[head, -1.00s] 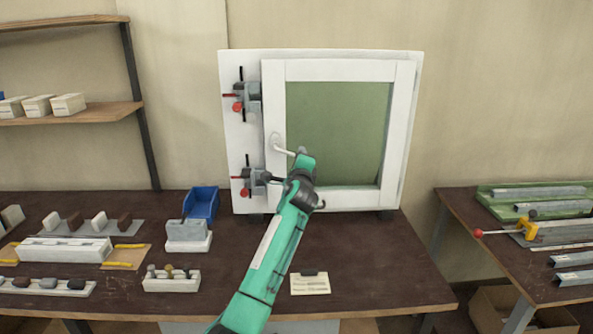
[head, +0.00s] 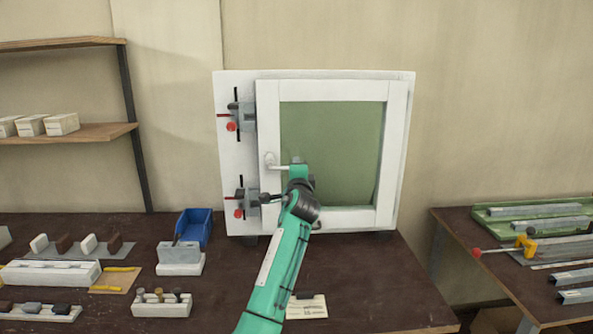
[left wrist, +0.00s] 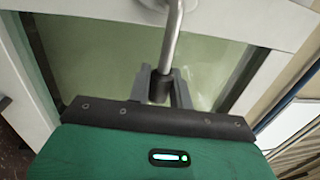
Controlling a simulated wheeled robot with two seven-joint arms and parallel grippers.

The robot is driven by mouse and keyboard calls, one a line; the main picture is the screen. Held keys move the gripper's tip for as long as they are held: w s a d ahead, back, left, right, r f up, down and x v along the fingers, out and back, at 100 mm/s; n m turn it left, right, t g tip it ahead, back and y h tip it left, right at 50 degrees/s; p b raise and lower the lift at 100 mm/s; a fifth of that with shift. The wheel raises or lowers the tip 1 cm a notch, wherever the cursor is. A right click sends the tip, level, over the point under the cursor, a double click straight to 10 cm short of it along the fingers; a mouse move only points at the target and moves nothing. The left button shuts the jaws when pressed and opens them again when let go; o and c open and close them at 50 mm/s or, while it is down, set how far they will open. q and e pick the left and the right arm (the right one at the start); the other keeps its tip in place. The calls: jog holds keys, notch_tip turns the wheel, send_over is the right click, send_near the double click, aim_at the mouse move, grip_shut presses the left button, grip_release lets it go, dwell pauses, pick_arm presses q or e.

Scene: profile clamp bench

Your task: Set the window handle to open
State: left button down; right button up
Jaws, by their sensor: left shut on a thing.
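The white window frame (head: 335,90) with a green pane stands at the back of the bench. Its handle (head: 269,161) is on the left stile, and its lever points right, close to horizontal. My left gripper (head: 295,163) is at the lever's free end; my own wrist hides part of this in the head view. In the left wrist view, the handle's metal bar (left wrist: 172,45) runs down to a black end sleeve (left wrist: 160,86). The fingers of my left gripper (left wrist: 161,90) are shut on that sleeve. My right gripper is out of view.
Two clamps with red knobs, an upper one (head: 243,116) and a lower one (head: 246,201), sit on the board left of the window. A blue bin (head: 197,224) and grey block (head: 180,255) stand on the bench (head: 375,285). The bench's right part is clear.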

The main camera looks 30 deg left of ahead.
pick_arm(q)
jog(key=c, duration=1.3)
grip_release()
jog(key=shift+s, duration=0.1)
jog(key=shift+s+d+f, duration=0.15)
jog(key=b+v, duration=0.2)
jog(key=v, duration=1.1)
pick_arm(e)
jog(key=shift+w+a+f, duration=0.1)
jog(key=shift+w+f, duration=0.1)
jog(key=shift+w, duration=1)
pick_arm(q)
jog(key=shift+s, duration=0.15)
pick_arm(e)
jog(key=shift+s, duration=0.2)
